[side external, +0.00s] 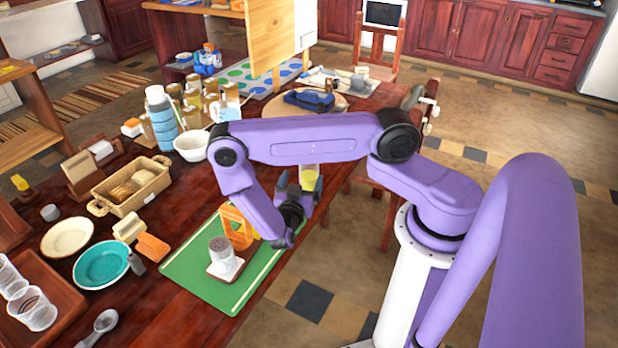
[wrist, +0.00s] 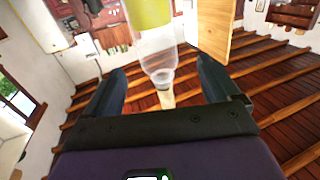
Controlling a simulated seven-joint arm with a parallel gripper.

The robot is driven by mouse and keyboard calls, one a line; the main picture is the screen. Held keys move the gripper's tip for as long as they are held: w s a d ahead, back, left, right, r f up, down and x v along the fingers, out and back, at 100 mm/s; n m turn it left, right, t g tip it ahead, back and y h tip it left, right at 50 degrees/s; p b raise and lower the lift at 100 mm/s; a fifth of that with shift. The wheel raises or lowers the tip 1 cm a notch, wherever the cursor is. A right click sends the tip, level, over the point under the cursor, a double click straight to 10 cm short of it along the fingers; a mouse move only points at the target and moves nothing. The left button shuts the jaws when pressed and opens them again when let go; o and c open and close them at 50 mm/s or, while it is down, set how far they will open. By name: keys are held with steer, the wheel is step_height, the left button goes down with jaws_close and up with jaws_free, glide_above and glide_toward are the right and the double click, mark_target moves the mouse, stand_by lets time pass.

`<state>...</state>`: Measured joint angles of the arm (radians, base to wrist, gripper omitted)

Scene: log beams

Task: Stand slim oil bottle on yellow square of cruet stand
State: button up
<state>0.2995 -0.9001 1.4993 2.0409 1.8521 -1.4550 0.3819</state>
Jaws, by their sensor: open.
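The slim oil bottle, clear with a yellow-green part, shows beside my gripper at the right end of the green mat in the side external view (side external: 309,178). In the wrist view the bottle (wrist: 158,50) spans the gap between my fingers, its narrow neck toward the palm. My gripper (side external: 299,186) is open, with a finger on each side of the bottle; gaps show on both sides in the wrist view (wrist: 160,68). An orange upright frame (side external: 237,226), perhaps part of the cruet stand, stands on the green mat (side external: 190,268).
A bread basket (side external: 130,187), teal plate (side external: 101,264), white bowl (side external: 191,146) and several jars crowd the table's left and back. The mat's front left is clear.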

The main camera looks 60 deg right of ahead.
mark_target(307, 170)
steer(key=x, duration=0.8)
steer(key=shift+s, duration=0.15)
steer(key=shift+r, duration=0.1)
steer(key=c, duration=1.2)
